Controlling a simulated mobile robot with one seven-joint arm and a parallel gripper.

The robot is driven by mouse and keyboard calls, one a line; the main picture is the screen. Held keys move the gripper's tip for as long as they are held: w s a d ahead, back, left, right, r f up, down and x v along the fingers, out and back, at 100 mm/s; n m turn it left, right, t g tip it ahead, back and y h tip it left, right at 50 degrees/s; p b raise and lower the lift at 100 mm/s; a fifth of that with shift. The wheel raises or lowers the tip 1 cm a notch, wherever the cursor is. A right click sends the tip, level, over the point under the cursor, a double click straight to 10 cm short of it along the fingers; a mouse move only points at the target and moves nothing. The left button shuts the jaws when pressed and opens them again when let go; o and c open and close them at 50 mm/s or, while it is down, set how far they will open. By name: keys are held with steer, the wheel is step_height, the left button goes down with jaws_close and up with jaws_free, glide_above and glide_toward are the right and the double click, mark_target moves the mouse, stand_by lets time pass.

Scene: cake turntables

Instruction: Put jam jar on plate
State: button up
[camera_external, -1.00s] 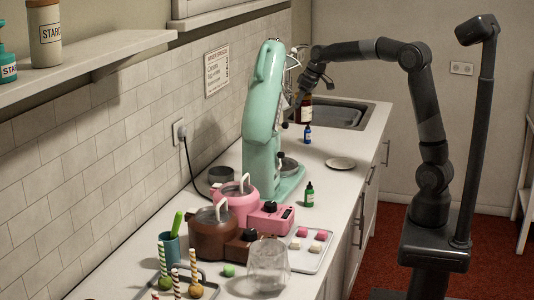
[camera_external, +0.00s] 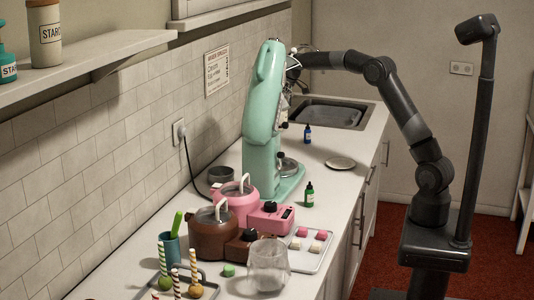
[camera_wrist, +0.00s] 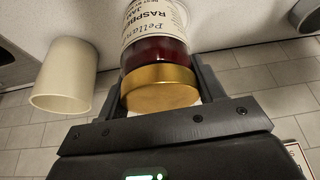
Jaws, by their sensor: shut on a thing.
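The jam jar (camera_wrist: 156,50) has a gold lid, dark red contents and a cream label reading raspberry. My gripper (camera_wrist: 160,86) is shut around the lid end, with one dark finger on each side. In the external view my arm reaches behind the mint-green stand mixer, so the gripper and jar are hidden there. A small round pale plate (camera_external: 340,163) lies empty on the counter, to the right of the mixer and nearer the camera than the sink.
The mint-green mixer (camera_external: 262,120) stands beside my arm. A blue bottle (camera_external: 307,134) and a green bottle (camera_external: 309,194) stand near the plate. The sink (camera_external: 335,113) is behind. A cream cup (camera_wrist: 66,78) shows in the wrist view, left of the jar.

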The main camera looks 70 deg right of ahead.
steer(key=w+a+f, duration=0.5)
steer(key=f, duration=0.3)
steer(key=shift+w+f, duration=0.15)
steer(key=shift+w, duration=0.1)
steer(key=shift+f, duration=0.4)
steer(key=o, duration=1.5)
steer(key=shift+f, duration=0.1)
steer(key=shift+c, duration=0.2)
